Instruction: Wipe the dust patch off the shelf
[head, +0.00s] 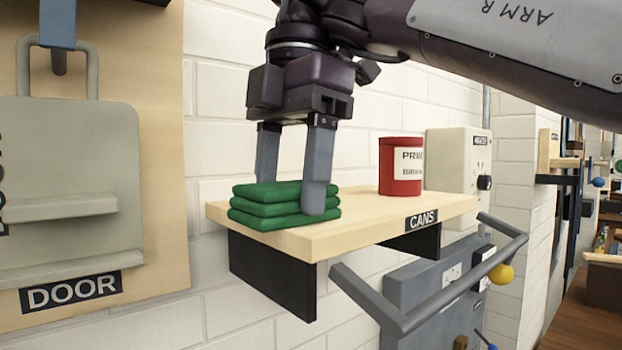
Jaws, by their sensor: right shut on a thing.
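A green folded cloth (285,205) lies at the left end of the wooden shelf (375,218), which carries a CANS label on its front edge. My right gripper (293,195) points down and is shut on the cloth, one finger at its back left and one at its front right. The cloth appears to rest on the shelf top. No dust patch shows on the visible part of the shelf; the area under and behind the cloth is hidden. My left gripper is not in view.
A red can (401,168) with a white label stands on the shelf's back right part. A panel with a DOOR label (72,292) hangs at the left. A grey rail (440,300) juts out below the shelf. The shelf's middle is clear.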

